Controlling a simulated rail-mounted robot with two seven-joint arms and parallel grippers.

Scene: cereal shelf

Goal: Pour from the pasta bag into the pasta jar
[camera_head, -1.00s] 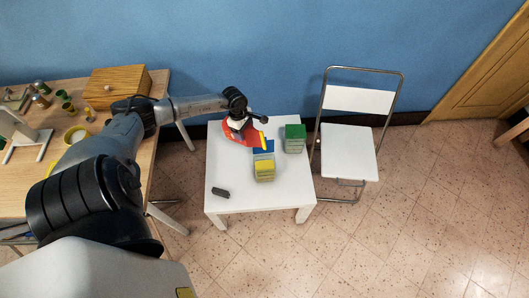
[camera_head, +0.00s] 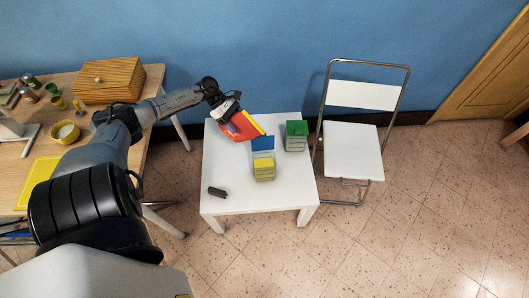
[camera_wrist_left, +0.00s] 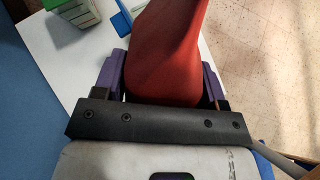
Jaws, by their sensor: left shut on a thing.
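The red bag with a yellow edge (camera_head: 238,129), apparently the pasta bag, is held in my left gripper (camera_head: 229,110) above the back left of the white table. It is tilted, with its yellow end towards the blue-topped container (camera_head: 263,144). In the left wrist view the purple fingers of my left gripper (camera_wrist_left: 163,74) are shut on both sides of the red bag (camera_wrist_left: 168,48). Yellow-topped (camera_head: 264,165) and green-topped (camera_head: 297,130) containers stand nearby. I cannot tell which is the pasta jar, nor whether anything leaves the bag. My right gripper is not in view.
A small dark block (camera_head: 217,191) lies at the white table's (camera_head: 240,198) front left. A white folding chair (camera_head: 353,150) stands to the right. The wooden table (camera_head: 88,117) at left holds a wooden box (camera_head: 110,78) and several small cups. The white table's front is mostly clear.

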